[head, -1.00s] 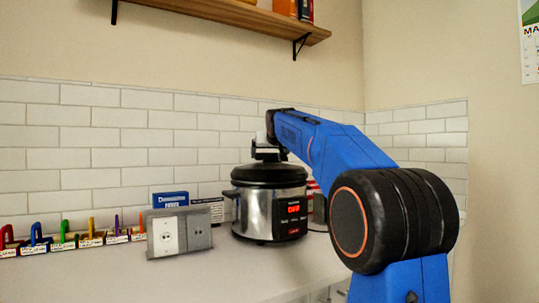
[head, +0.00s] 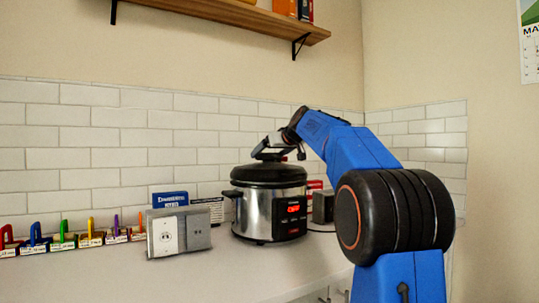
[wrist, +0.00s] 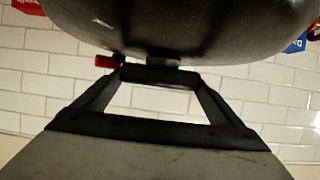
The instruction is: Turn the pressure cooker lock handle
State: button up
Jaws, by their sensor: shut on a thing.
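The pressure cooker (head: 259,213) is a silver pot with a black lid (head: 270,174) and a red display on its front. It stands upright on the counter. In the wrist view the dark lid (wrist: 190,30) fills the top, with the black lock handle (wrist: 158,76) and its red tip (wrist: 105,61) beside it. My gripper (head: 272,154) is at the top of the lid. In the wrist view my gripper (wrist: 160,86) has its fingers at either end of the handle and is shut on it. The handle is mostly hidden in the head view.
A grey outlet box (head: 180,231) stands left of the cooker, with a blue box (head: 170,199) behind it. Several coloured padlock-like items (head: 62,238) line the left counter. A wooden shelf (head: 240,20) hangs above. The front counter (head: 150,275) is clear.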

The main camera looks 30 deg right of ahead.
jog(key=shift+y, duration=0.3)
jog(key=o, duration=0.8)
jog(key=v, duration=1.7)
jog(key=shift+s, duration=0.2)
